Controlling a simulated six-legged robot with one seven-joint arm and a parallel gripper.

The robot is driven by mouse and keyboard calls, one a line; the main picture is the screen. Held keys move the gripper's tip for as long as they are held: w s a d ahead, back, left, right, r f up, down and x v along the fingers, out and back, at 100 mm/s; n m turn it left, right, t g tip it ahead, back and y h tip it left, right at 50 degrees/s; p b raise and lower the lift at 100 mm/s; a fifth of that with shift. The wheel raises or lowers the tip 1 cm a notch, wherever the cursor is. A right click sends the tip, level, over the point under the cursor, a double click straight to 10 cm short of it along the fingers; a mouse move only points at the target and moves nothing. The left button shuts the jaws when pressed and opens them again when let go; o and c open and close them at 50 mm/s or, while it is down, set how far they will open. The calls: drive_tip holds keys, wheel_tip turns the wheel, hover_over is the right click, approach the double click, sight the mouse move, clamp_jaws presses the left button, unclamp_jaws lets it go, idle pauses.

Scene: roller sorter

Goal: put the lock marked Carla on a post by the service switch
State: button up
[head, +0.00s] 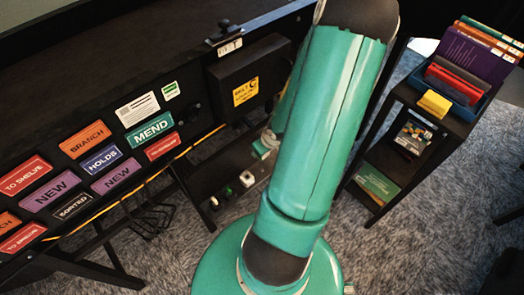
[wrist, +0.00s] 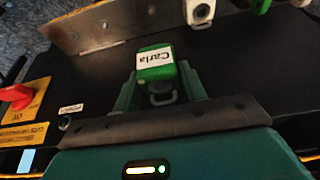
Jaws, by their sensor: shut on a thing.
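The lock marked Carla (wrist: 153,64) is green with a white label and shows in the wrist view. My gripper (wrist: 160,82) is shut on it, with one teal finger on each side. A grey shackle loop shows below the lock body, between the fingers. A red switch handle (wrist: 15,97) stands on a yellow plate marked ON at the left of the wrist view, apart from the lock. A small round dark fitting (wrist: 65,123) sits under a white label beside it; I cannot tell whether it is a post. In the head view my arm hides most of the gripper area.
A metal strip (wrist: 85,30) edges the dark surface. Other locks, one white (wrist: 200,11) and one green (wrist: 262,5), are at the top of the wrist view. A dark box with a yellow sign (head: 246,91) hangs above. A book cart (head: 375,190) stands right.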

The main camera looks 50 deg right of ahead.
drive_tip(key=shift+r, duration=1.55)
